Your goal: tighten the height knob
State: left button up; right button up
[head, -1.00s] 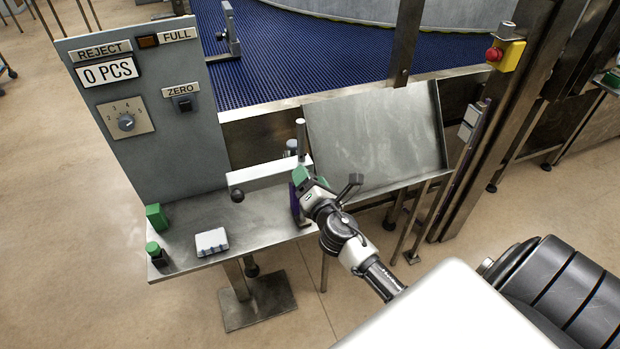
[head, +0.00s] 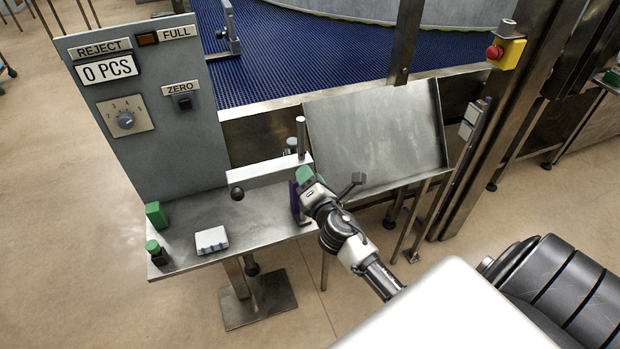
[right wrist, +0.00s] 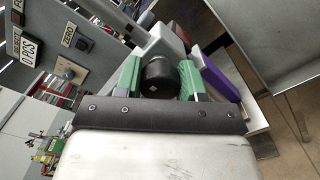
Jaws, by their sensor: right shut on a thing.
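The height knob (right wrist: 158,76) is a round black knob, seen in the right wrist view on a light grey metal post. My right gripper (right wrist: 160,84) has a green finger on each side of it and is shut on it. In the head view my right gripper (head: 304,182) is at the right end of the pale metal bar (head: 268,172), above the shelf's right end, and hides the knob. A purple part (right wrist: 217,76) stands just beside the right finger; it cannot be told what it belongs to. My left gripper is not in view.
A grey panel (head: 170,140) with a dial (head: 126,121) stands behind the steel shelf (head: 190,255). A tilted steel tray (head: 375,135) is close right of the gripper.

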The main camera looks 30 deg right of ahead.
jog(key=m, duration=0.4)
jog(key=shift+f+b, duration=0.1)
jog(key=shift+b, duration=0.3)
jog(key=m, duration=0.4)
jog(key=shift+m, duration=0.4)
jog(key=m, duration=0.4)
jog(key=shift+f+m, duration=0.1)
jog(key=shift+m, duration=0.2)
jog(key=shift+f+m+p, duration=0.1)
jog(key=shift+m+p, duration=0.6)
jog(key=shift+m, duration=1.3)
jog(key=shift+f, duration=0.1)
jog(key=o, duration=0.9)
jog(key=shift+s+r, duration=0.1)
jog(key=shift+r, duration=0.1)
